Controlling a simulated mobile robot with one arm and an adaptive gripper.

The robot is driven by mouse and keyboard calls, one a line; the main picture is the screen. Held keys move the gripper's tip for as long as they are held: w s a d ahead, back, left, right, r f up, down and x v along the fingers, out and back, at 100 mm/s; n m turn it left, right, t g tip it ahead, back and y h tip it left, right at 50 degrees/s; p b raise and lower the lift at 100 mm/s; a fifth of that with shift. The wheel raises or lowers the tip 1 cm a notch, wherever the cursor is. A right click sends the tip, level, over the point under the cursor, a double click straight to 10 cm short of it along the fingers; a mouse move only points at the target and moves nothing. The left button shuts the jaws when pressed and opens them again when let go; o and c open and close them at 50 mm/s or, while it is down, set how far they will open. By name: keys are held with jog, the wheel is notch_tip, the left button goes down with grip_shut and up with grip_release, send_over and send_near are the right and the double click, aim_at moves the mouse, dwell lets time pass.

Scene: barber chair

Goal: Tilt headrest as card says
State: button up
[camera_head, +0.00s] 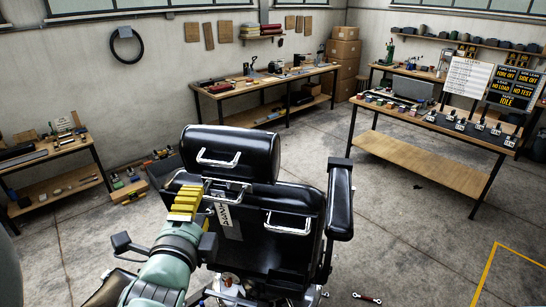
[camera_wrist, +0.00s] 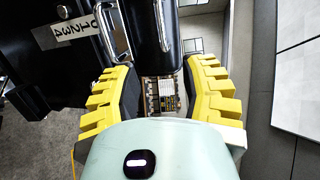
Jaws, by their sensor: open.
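The black barber chair is seen from behind in the head view. Its padded headrest (camera_head: 232,146) stands above the backrest (camera_head: 262,240) and has a chrome handle (camera_head: 218,161) on its rear. More chrome handles are on the backrest, one at the right (camera_head: 288,226). A white marked strip (camera_head: 228,219) hangs below the headrest; it also shows in the wrist view (camera_wrist: 62,34). My gripper (camera_wrist: 162,92), with yellow fingers, is open and empty behind the chair's left side, beside the upper handle area. A white card (camera_head: 467,77) stands on the right bench, its text too small to read.
A black armrest (camera_head: 340,200) juts out at the chair's right. The right bench (camera_head: 420,120) holds a row of small devices and dark signs (camera_head: 514,87). Another bench (camera_head: 265,85) stands along the back wall. The floor between chair and right bench is mostly clear.

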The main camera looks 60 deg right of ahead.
aim_at(215, 165)
jog(key=b+x, duration=0.2)
jog(key=x, duration=0.1)
jog(key=b+x, duration=0.2)
jog(key=x, duration=0.2)
jog(key=b+x, duration=0.1)
jog(key=x, duration=0.3)
jog(key=shift+d+r+b, duration=0.15)
jog(key=shift+r+b, duration=0.2)
jog(key=shift+b, duration=0.05)
jog(key=p+x, duration=0.3)
jog(key=shift+d, duration=0.15)
jog(key=shift+w+d+f+p, duration=0.2)
jog(key=shift+w+d+p, duration=0.1)
jog(key=shift+d, duration=0.1)
jog(key=shift+o, duration=0.6)
grip_shut()
